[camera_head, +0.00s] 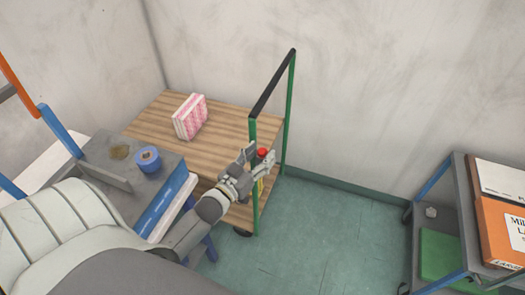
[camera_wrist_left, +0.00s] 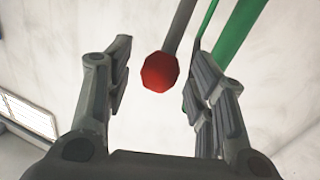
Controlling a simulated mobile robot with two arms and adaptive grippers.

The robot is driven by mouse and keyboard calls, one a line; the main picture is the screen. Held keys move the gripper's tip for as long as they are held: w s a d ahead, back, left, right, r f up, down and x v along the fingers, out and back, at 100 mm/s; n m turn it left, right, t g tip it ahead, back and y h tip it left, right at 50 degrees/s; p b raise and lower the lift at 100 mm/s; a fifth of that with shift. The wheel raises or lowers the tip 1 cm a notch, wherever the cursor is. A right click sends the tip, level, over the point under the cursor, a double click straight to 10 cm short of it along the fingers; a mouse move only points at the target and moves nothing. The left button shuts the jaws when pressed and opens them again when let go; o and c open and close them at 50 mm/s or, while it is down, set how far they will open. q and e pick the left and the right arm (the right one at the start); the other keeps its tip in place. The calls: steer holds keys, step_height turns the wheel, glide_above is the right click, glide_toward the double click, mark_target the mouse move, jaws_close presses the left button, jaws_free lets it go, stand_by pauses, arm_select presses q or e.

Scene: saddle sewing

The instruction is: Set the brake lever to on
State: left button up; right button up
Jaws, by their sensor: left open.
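The brake lever's red knob (camera_head: 262,152) shows at the right end of the wooden cart, beside its green handle post. In the left wrist view the red knob (camera_wrist_left: 159,72) sits on a grey rod between my open fingers, apart from both. My left gripper (camera_head: 258,157) is at the knob, with its fingers open around it; it also shows in the left wrist view (camera_wrist_left: 158,88). The lower part of the lever is hidden behind the gripper in the head view. My right gripper is not in view.
The wooden cart (camera_head: 150,125) carries a pink and white stack (camera_head: 190,117). Its green and black handle frame (camera_head: 288,100) stands close to my gripper. A grey bench with a blue tape roll (camera_head: 148,159) is at left. A shelf with boxes (camera_head: 498,225) stands at right; floor between is clear.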

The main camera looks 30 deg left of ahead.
arm_select(q)
steer(key=shift+w, duration=0.7)
steer(key=shift+c, duration=0.4)
jaws_close()
